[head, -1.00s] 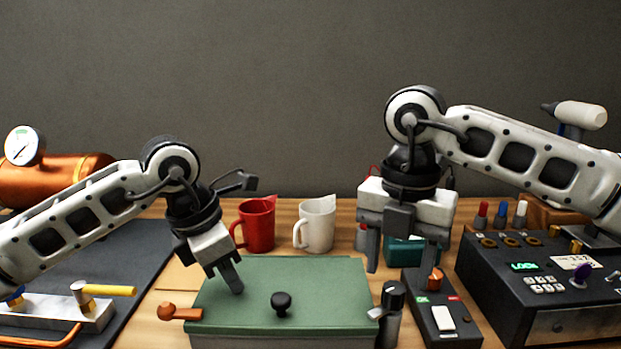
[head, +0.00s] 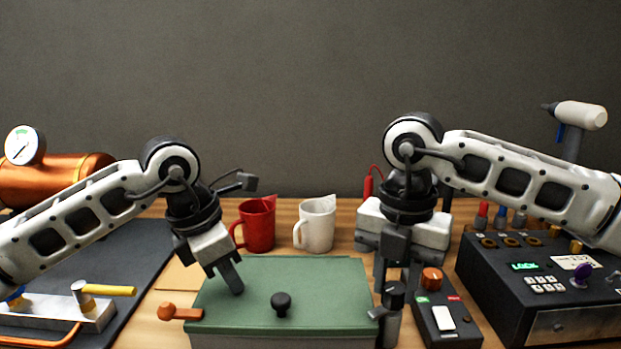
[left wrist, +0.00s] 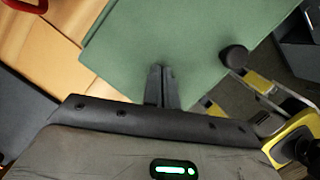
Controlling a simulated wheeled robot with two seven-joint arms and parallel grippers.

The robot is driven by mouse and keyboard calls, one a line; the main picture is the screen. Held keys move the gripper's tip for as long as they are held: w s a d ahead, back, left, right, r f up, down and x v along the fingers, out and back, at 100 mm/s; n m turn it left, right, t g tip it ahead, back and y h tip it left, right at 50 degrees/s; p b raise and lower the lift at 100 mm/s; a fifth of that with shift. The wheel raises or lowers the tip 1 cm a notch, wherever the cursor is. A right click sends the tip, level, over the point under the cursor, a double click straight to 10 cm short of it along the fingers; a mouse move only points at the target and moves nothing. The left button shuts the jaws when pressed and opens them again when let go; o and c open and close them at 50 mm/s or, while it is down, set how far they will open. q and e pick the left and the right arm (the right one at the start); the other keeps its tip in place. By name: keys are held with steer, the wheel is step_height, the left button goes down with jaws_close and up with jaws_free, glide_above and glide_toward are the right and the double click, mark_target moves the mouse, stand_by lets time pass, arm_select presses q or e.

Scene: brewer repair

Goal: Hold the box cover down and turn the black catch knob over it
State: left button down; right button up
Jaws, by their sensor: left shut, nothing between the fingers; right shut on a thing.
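The green box cover (head: 330,290) lies on the grey box, with a round black knob (head: 281,303) in its middle. The cover also shows in the left wrist view (left wrist: 190,30). My left gripper (head: 238,291) is shut and empty, its fingertips at the cover's top left of that knob; in the left wrist view the fingers (left wrist: 160,68) are together against the green. The black catch knob (head: 393,296) stands at the cover's right edge, with a small grey tab (head: 377,313) by the edge. My right gripper (head: 394,288) is shut on the catch knob from above, partly hiding it.
An orange catch (head: 180,312) sits at the cover's left edge. A switch box with an orange knob (head: 432,280) stands close right of my right gripper, and a black control unit (head: 540,290) beyond. Red (head: 257,225) and white (head: 315,225) mugs stand behind the cover.

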steer(key=m, duration=0.7)
steer(key=o, duration=0.9)
steer(key=shift+d, duration=0.1)
steer(key=shift+r, duration=0.15)
steer(key=shift+r, duration=1.5)
steer(key=shift+n, duration=0.6)
